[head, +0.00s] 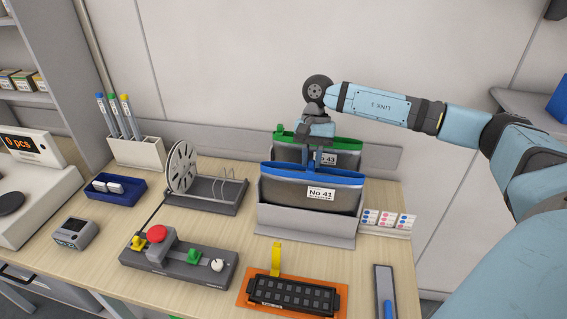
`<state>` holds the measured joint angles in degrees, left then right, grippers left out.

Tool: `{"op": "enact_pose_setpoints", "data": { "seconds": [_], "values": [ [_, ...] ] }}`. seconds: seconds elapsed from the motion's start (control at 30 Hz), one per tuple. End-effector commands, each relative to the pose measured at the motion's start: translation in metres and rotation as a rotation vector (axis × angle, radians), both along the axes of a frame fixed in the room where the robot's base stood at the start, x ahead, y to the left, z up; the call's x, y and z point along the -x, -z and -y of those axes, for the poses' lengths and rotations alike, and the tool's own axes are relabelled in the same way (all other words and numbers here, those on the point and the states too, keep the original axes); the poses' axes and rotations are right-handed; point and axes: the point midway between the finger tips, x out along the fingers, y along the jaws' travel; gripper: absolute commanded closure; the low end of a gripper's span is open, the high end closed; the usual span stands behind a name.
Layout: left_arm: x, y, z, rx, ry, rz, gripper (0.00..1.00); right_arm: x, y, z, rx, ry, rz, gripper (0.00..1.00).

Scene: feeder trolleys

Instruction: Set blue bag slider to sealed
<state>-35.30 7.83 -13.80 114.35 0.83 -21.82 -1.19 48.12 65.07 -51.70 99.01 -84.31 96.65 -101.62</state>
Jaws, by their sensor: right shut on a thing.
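The blue bag (300,194) has a dark body, a blue top strip and a label reading No 41. It stands upright at the front of a grey holder (300,228). My right gripper (317,160) reaches down from above to about the middle of the blue strip. It is shut, apparently on the blue bag slider, which the fingers hide. The green bag (350,160) stands behind, its label partly covered by my gripper. Its green slider (280,130) shows at the strip's left end. My left gripper is not in view.
A reel stand (215,193) is left of the holder. A control box (180,262) with a red button and an orange tray (245,299) lie in front. Colour cards (388,221) stand at right. A pen holder (136,152) is at back left.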

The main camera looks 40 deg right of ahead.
Motion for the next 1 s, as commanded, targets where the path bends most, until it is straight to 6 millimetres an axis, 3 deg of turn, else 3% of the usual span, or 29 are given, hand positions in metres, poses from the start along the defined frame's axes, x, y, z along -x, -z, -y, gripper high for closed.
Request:
{"op": "enact_pose_setpoints", "data": {
  "seconds": [0.03, 0.2, 0.43, 0.63, 1.0],
  "values": [
    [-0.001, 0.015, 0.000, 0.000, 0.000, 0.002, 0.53, 0.013, 0.008, 0.013, 0.005, 0.003, -0.002, 1.00],
    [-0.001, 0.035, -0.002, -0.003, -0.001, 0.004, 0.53, 0.047, 0.007, 0.042, 0.004, 0.003, -0.004, 1.00],
    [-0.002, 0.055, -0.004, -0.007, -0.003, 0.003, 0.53, 0.077, 0.004, 0.067, 0.002, 0.001, -0.002, 1.00],
    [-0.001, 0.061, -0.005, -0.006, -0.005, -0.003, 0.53, 0.088, 0.001, 0.077, -0.001, 0.001, -0.001, 1.00],
    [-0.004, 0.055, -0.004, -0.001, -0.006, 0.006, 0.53, 0.089, 0.000, 0.078, -0.001, 0.001, -0.002, 1.00]
  ]
}}
